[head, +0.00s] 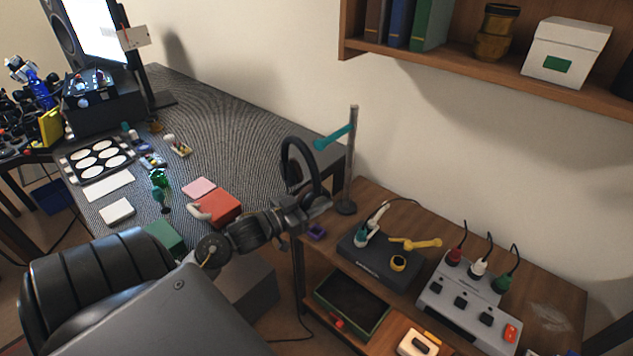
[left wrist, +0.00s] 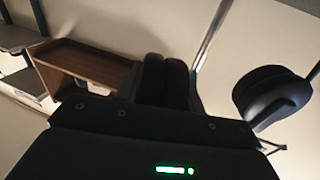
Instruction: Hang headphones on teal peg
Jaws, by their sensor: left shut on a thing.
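The black headphones (head: 313,168) are held upright in my left gripper (head: 318,207), just left of the stand in the head view. One dark ear cup (left wrist: 272,97) shows at the right in the left wrist view; the grip itself is partly hidden there by the gripper body. The teal peg (head: 333,137) sticks out to the left from a grey metal post (head: 351,165) with a round dark base. In the head view the headband appears close to the peg's left end; I cannot tell their depth gap. My right gripper is not in view.
The post stands at the back left of a wooden bench (head: 375,192) holding a dark box (head: 378,262) and a grey box with cables (head: 466,306). A striped desk (head: 232,118) with small items lies left. A wall shelf (head: 470,62) hangs above.

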